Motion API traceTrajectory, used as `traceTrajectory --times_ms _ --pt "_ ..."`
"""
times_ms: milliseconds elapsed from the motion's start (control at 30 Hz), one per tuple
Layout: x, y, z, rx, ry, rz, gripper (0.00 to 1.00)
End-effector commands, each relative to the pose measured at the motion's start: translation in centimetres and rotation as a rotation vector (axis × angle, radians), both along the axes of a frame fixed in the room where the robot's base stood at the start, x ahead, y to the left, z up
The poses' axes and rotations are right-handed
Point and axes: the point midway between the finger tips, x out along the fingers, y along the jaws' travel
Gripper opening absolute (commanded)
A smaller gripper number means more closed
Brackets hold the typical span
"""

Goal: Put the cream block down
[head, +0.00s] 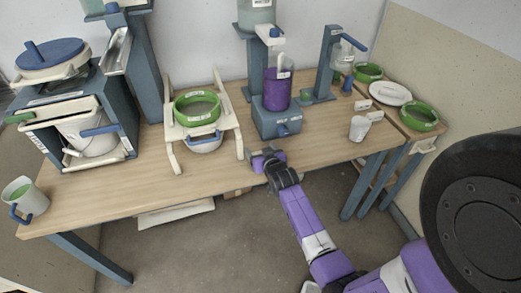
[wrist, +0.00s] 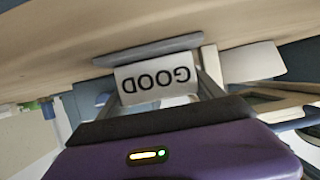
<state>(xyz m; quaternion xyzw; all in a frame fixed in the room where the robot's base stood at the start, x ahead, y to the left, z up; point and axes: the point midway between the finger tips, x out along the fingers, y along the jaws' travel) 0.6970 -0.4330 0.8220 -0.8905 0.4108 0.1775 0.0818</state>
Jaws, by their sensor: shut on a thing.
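In the wrist view my gripper (wrist: 157,72) is shut on a pale block (wrist: 158,86), which I take to be the cream block. Its near face carries the upside-down word GOOD. In the head view the block is hidden or too small to make out. I cannot tell whether it touches the table.
A purple-filled dispenser (head: 277,88) on a blue base (head: 276,120) stands just behind my gripper. A white cup (head: 360,128) stands at right. The front left tabletop is mostly clear.

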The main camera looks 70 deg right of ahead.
Motion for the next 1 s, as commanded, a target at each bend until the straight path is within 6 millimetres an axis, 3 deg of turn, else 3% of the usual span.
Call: traceTrajectory --times_ms 300,333,367,767,1000 --pt "0.0 0.0 -0.3 -0.001 -0.001 0.000 0.37" --pt "0.0 0.0 -0.2 -0.001 -0.001 0.000 0.81" --pt "0.0 0.0 -0.2 -0.001 -0.001 0.000 0.86" --pt "0.0 0.0 0.4 0.000 -0.001 0.000 0.86" --pt "-2.0 2.5 1.3 0.000 -0.002 0.001 0.86"
